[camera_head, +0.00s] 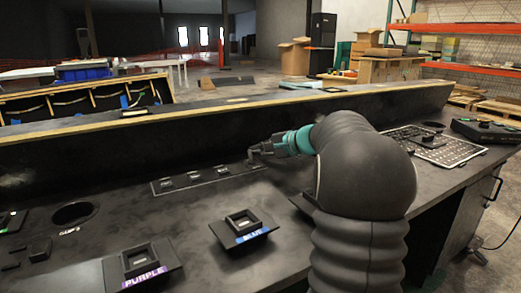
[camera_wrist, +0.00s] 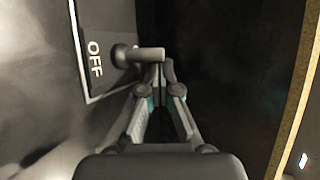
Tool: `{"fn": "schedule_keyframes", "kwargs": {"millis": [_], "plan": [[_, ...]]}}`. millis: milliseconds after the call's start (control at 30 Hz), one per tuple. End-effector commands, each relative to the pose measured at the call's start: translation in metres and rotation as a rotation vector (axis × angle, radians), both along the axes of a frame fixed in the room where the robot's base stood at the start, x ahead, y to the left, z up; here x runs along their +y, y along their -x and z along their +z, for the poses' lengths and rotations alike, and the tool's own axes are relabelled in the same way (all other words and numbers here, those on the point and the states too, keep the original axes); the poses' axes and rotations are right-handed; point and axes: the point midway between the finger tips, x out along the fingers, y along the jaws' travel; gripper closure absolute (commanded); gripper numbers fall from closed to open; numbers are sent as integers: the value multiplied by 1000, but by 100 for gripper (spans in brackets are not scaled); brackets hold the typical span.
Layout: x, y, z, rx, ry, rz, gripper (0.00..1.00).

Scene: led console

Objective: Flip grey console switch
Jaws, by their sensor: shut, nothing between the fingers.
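A dark switch panel with a white border and the word OFF (camera_wrist: 95,58) shows at the upper left of the wrist view. A grey switch lever (camera_wrist: 140,54) sticks out from it to the right. My gripper (camera_wrist: 161,68) is shut and empty, its fingertips right at the lever's free end; I cannot tell if they touch it. In the head view my gripper (camera_head: 254,156) is low over the right end of a long switch strip (camera_head: 207,181) on the console. The lever cannot be made out there.
The console's raised back ledge (camera_head: 200,125) runs close behind my gripper. Square sockets labelled BLUE (camera_head: 243,227) and PURPLE (camera_head: 140,261) stand in front. A round hole (camera_head: 74,212) is at the left. A perforated panel (camera_head: 440,147) and a black box (camera_head: 485,130) lie at the right.

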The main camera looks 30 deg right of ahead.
Motion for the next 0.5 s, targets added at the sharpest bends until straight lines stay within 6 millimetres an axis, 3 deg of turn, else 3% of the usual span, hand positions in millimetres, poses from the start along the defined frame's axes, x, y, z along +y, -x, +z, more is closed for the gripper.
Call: {"fn": "schedule_keyframes", "kwargs": {"millis": [500], "plan": [[0, 1, -1, -13, -1, 1, 100]]}}
